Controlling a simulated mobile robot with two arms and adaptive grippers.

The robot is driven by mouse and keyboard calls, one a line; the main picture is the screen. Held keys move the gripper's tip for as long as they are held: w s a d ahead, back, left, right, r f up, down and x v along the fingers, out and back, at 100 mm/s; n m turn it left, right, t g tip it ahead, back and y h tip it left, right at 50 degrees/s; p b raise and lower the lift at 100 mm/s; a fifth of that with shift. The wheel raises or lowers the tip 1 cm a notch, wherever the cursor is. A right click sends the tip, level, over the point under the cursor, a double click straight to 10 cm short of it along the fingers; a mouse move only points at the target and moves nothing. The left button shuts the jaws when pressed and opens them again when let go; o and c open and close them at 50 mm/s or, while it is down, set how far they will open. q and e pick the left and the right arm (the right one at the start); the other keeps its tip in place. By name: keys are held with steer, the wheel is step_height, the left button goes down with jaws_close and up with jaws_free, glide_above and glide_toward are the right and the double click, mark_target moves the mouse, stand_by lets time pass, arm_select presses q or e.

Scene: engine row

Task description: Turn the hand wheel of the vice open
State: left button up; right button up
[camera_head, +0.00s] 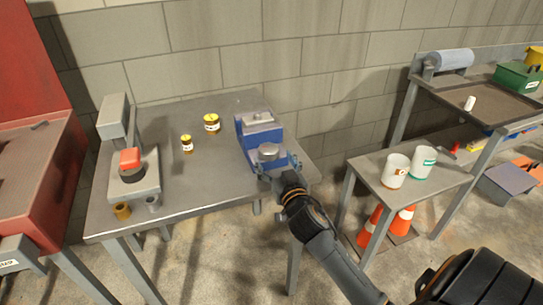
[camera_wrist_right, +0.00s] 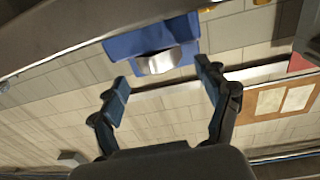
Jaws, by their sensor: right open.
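The blue vice (camera_head: 262,135) stands at the right end of the grey metal table. Its silver round hand wheel (camera_head: 268,151) is on the side facing me. My right gripper (camera_head: 278,167) is at the wheel, with one fingertip to either side of it. In the right wrist view the vice (camera_wrist_right: 125,43) is at the top, and the wheel (camera_wrist_right: 160,62) shows just beyond the open fingers (camera_wrist_right: 163,83). I cannot tell whether a finger touches it. My left gripper is not in view.
The table (camera_head: 210,187) also holds two small yellow-lidded jars (camera_head: 211,122) and a grey press-like device (camera_head: 133,178) at left. A lower bench (camera_head: 425,186) with two white tubs stands right; orange cones (camera_head: 401,222) are under it. A brick wall is behind.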

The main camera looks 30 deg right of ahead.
mark_target(269, 151)
steer(key=shift+x, duration=1.35)
